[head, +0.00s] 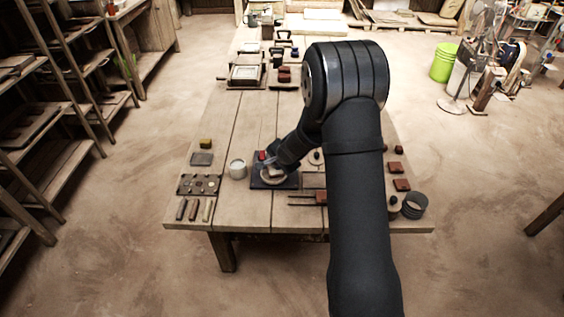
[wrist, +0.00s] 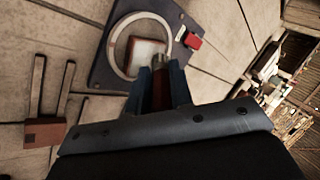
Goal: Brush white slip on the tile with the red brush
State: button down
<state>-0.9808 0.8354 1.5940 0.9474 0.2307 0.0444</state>
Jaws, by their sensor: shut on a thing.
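In the wrist view my gripper (wrist: 160,82) is shut on the red brush (wrist: 160,90), whose reddish handle shows between the bluish fingers. The brush's tip points at the tile; whether it touches cannot be told. The pale square tile (wrist: 143,50) lies inside a light ring on a dark board (wrist: 112,76). In the head view my gripper (head: 274,165) is low over the board (head: 288,183), and the tile is hardly distinguishable there. A pale round cup (head: 238,169), perhaps holding the white slip, stands left of the board.
A red block (wrist: 193,41) sits on the board beside the ring. A two-pronged tool with a red-brown block (wrist: 44,132) lies close by. A dark tray of small pieces (head: 199,185) is at the table's left. Red blocks (head: 401,185) and a dark cylinder (head: 414,206) are at the right.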

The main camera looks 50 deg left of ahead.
jog(key=s+a, duration=0.1)
jog(key=s, duration=0.1)
jog(key=shift+s+a, duration=0.35)
jog(key=shift+s, duration=0.05)
notch_tip(320, 180, up, 8)
dwell(0.4)
jog(key=shift+w, duration=0.1)
jog(key=w+d+r+n+g, duration=0.1)
jog(key=w+d, duration=0.6)
jog(key=d, duration=0.3)
jog(key=w+d+n, duration=0.1)
jog(key=w+d, duration=0.5)
jog(key=d, duration=0.5)
jog(key=w+d+r+n+g, duration=0.1)
jog(key=w+d, duration=0.6)
jog(key=d, duration=0.3)
jog(key=w+d+f+m+t, duration=0.1)
jog(key=w+d+f, duration=0.1)
jog(key=d, duration=1.1)
jog(key=w+d+f+m+t, duration=0.1)
jog(key=d+f, duration=0.3)
jog(key=d, duration=0.9)
jog(key=shift+w+f+m, duration=0.35)
jog(key=shift+w+m, duration=0.15)
